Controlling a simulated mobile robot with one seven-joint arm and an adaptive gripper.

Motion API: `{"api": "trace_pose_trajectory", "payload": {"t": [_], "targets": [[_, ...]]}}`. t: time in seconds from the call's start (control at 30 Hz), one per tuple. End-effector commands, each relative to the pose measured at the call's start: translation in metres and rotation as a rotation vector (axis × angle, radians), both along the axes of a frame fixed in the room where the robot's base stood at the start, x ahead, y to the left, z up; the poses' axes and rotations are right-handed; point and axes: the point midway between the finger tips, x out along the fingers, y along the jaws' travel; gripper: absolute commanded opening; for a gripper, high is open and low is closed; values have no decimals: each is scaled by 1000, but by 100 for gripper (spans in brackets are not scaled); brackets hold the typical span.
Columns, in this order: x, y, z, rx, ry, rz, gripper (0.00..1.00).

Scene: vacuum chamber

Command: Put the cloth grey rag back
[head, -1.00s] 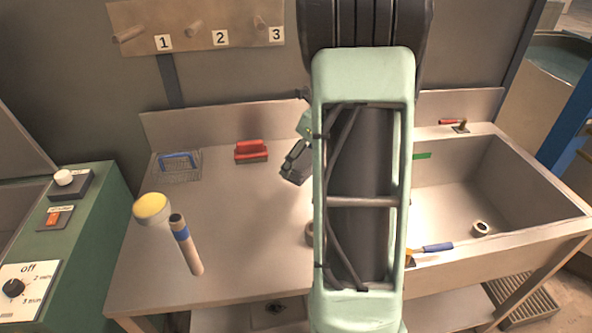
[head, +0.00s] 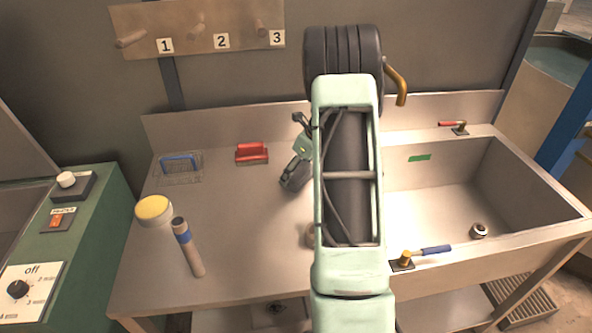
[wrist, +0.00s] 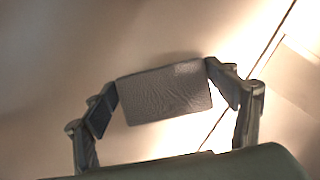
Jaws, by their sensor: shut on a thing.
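The grey rag (wrist: 165,92) shows in the wrist view as a dark, wrinkled, roughly rectangular piece. My gripper (wrist: 163,90) has one finger at each side edge of it and is shut on it. The rag is in front of a pale, brightly lit surface; I cannot tell how far above it. In the head view my gripper (head: 295,170) is partly behind my arm, over the worktop (head: 235,215). I cannot make out the rag in that view.
Pegs on a board (head: 215,12) carry labels 1, 2 and 3. The sink (head: 470,190) and brass spout (head: 397,82) are right.

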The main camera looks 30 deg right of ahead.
Motion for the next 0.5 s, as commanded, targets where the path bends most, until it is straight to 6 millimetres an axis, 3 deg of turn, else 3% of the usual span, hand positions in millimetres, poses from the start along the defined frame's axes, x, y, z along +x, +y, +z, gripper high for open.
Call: {"api": "trace_pose_trajectory", "payload": {"t": [0.4, 0.43, 0.5], "targets": [[0, 0, -8, -1, -1, 1, 56], [0, 0, -7, -1, -1, 1, 82], [0, 0, -7, -1, -1, 1, 90]]}}
